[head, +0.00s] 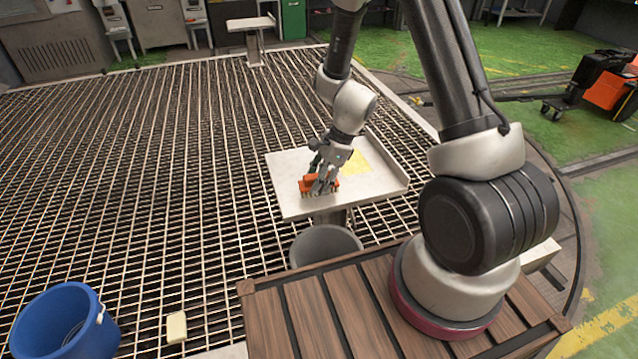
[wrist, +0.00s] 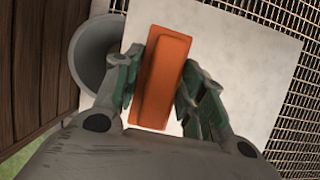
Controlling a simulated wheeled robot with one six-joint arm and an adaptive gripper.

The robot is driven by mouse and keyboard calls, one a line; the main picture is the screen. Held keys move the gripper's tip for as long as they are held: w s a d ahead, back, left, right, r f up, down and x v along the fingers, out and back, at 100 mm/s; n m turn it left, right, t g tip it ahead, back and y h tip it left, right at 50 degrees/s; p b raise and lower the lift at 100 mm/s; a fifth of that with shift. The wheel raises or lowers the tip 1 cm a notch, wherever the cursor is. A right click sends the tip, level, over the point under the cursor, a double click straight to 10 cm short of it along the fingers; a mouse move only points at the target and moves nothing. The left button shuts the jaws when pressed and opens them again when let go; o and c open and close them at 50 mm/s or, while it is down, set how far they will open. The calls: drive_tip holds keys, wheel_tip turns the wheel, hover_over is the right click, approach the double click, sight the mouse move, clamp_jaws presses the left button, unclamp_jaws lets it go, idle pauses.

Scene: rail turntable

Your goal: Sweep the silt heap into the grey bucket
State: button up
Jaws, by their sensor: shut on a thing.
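My gripper (head: 323,180) is shut on an orange brush (head: 305,184), whose bristles point down at the pale tray table (head: 290,207). In the wrist view the orange brush block (wrist: 165,75) stands between the two fingers. The grey bucket (head: 325,245) stands just below the table's near edge, and its inside shows in the head view. In the wrist view the bucket (wrist: 92,55) is at upper left, beside the tray (wrist: 250,75). A flat yellow patch (head: 356,162) lies on the tray behind my gripper. I cannot make out a distinct silt heap; my gripper hides part of the tray.
A blue bucket (head: 65,322) and a small cream block (head: 176,327) are on the grating at lower left. The tray has a raised rim on its right side. Open metal grating (head: 130,150) spreads left. An orange and black machine (head: 600,85) stands far right.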

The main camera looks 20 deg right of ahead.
drive_tip(key=w, duration=1.1)
drive_tip(key=shift+d+f, duration=0.3)
drive_tip(key=shift+f, duration=0.6)
idle(0.7)
drive_tip(key=shift+s, duration=0.1)
drive_tip(key=shift+s+a+r, duration=0.1)
drive_tip(key=shift+s, duration=1.55)
drive_tip(key=shift+s+a+f, duration=0.1)
drive_tip(key=shift+s, duration=1.8)
drive_tip(key=shift+s+a+f, duration=0.1)
drive_tip(key=shift+s, duration=1.8)
drive_tip(key=shift+r, duration=0.1)
